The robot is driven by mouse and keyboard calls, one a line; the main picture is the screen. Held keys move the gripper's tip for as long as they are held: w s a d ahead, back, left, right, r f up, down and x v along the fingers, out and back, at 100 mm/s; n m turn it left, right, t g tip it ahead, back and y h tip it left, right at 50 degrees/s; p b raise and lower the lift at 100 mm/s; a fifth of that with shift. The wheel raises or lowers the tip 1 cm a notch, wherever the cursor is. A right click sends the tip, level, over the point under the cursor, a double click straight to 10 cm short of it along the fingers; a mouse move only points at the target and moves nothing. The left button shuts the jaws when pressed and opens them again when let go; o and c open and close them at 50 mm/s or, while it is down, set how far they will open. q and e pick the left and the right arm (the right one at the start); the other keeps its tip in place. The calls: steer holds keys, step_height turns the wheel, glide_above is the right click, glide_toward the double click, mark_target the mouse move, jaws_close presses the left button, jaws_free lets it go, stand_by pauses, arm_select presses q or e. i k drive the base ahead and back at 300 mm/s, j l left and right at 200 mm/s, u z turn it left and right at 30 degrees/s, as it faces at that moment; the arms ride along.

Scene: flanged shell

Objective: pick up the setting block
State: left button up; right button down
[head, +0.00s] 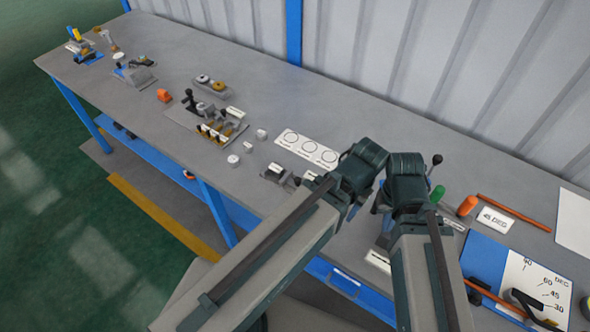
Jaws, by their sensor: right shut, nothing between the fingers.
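No block in the head view can be named for sure as the setting block.
A long grey bench (330,95) runs along a ribbed wall. The circle card (306,147), a fixture with several clips (222,132), an orange cylinder (467,205), an orange rod (513,212), a 45 DEG card (493,220) and an angle sheet (535,282) surround the arms. The back strip is clear.

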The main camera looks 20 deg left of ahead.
mark_target(275, 171)
steer(key=j+z, duration=0.45)
steer(key=k+j+z, duration=0.1)
steer(key=z, duration=0.4)
steer(key=k+j+z, duration=0.15)
steer(key=j, duration=0.35)
steer(key=k+j+z, duration=0.15)
steer(key=k+j, duration=0.15)
steer(key=j, duration=0.15)
steer(key=k+j+z, duration=0.15)
steer(key=j, duration=0.3)
steer(key=k+j+z, duration=0.15)
steer(key=k+j, duration=0.75)
steer(key=j, duration=0.25)
steer(key=k+j, duration=0.3)
steer(key=j, duration=0.15)
steer(key=i, duration=0.45)
